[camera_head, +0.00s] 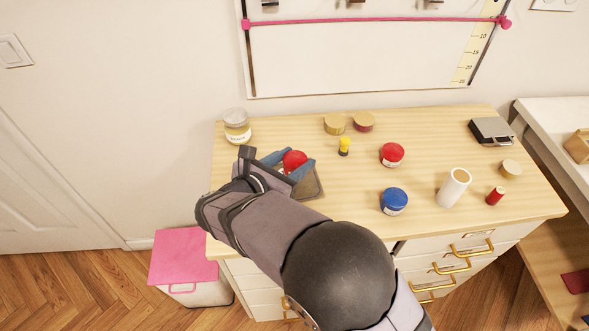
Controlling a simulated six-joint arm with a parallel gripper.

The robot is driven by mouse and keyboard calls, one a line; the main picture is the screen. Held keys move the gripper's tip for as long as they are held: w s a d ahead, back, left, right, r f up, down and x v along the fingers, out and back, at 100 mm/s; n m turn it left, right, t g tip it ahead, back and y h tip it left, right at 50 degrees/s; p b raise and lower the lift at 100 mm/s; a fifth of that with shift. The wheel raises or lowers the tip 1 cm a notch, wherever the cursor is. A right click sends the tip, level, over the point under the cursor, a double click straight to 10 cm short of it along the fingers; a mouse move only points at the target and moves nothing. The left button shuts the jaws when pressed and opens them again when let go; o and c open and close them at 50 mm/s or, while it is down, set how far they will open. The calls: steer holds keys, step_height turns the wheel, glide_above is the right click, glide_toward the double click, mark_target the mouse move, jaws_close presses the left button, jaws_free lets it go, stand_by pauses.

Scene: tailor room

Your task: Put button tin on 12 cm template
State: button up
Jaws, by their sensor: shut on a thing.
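My gripper (288,164), with blue fingers, is shut on a round red tin (295,159) at the left part of the table. The fingers hide much of the tin's sides. A flat grey-brown plate (311,189) shows just below and to the right of the gripper, partly covered by my arm; it may be the 12 cm template, but no marking can be read. Whether the tin touches the plate cannot be told. Another red tin (392,153) and a blue tin (394,201) stand apart to the right. No label tells which is the button tin.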

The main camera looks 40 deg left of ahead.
steer(key=shift+f, duration=1.85)
steer(key=shift+f, duration=0.1)
steer(key=shift+f, duration=0.15)
steer(key=o, duration=1.1)
steer(key=shift+r+p, duration=0.3)
steer(key=shift+r, duration=0.05)
steer(key=shift+s, duration=0.4)
steer(key=b+v, duration=0.2)
steer(key=v, duration=0.9)
steer(key=shift+s, duration=0.1)
